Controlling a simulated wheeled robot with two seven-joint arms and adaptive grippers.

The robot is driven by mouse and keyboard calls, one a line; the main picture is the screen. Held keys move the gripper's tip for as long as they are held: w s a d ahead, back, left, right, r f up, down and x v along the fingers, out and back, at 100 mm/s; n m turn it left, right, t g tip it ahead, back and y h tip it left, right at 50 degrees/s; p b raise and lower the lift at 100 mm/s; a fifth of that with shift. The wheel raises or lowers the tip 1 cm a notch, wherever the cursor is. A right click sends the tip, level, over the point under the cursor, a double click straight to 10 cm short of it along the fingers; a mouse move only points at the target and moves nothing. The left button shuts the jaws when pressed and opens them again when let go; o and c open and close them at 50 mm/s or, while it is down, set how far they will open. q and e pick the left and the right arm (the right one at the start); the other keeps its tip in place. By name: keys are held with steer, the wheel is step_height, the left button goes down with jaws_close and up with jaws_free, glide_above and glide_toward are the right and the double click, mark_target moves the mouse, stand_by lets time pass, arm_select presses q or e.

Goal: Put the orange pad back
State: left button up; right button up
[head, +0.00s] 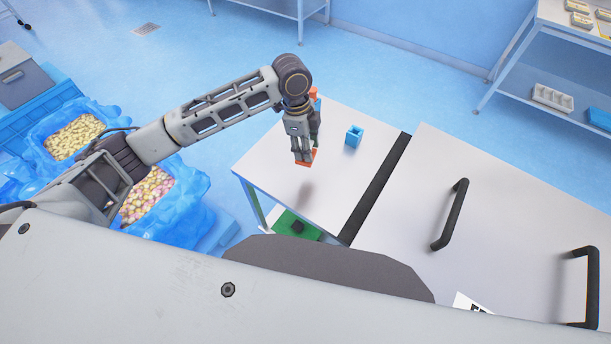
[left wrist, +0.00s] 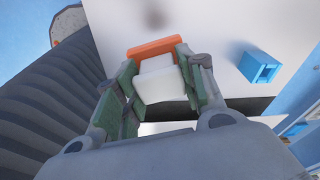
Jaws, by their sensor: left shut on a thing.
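The orange pad (head: 307,159) is under my left gripper (head: 303,150) in the head view, held above the white table (head: 265,163). In the left wrist view the orange pad (left wrist: 152,48) is at the far end of a white block (left wrist: 160,80), which sits between the two fingers of my left gripper (left wrist: 158,75). The fingers are shut on this piece. A small blue open-topped holder (head: 354,136) stands on the table to the right of the gripper, apart from it. It also shows in the left wrist view (left wrist: 258,67). My right gripper is not in view.
Another orange item (head: 313,93) shows partly behind my left wrist. White covers with black handles (head: 451,215) lie to the right. Blue-lined bins of snacks (head: 75,137) stand left of the table. The table around the blue holder is clear.

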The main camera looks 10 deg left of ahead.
arm_select(q)
steer(key=shift+s+a+r+m, duration=0.1)
steer(key=shift+s+r+m, duration=0.05)
steer(key=shift+m, duration=1.45)
steer(key=shift+g, duration=0.3)
steer(key=shift+f, duration=2.5)
steer(key=shift+f, duration=0.15)
steer(key=shift+f+p, duration=0.4)
steer(key=shift+f, duration=1.95)
steer(key=shift+f, duration=0.1)
steer(key=o, duration=0.9)
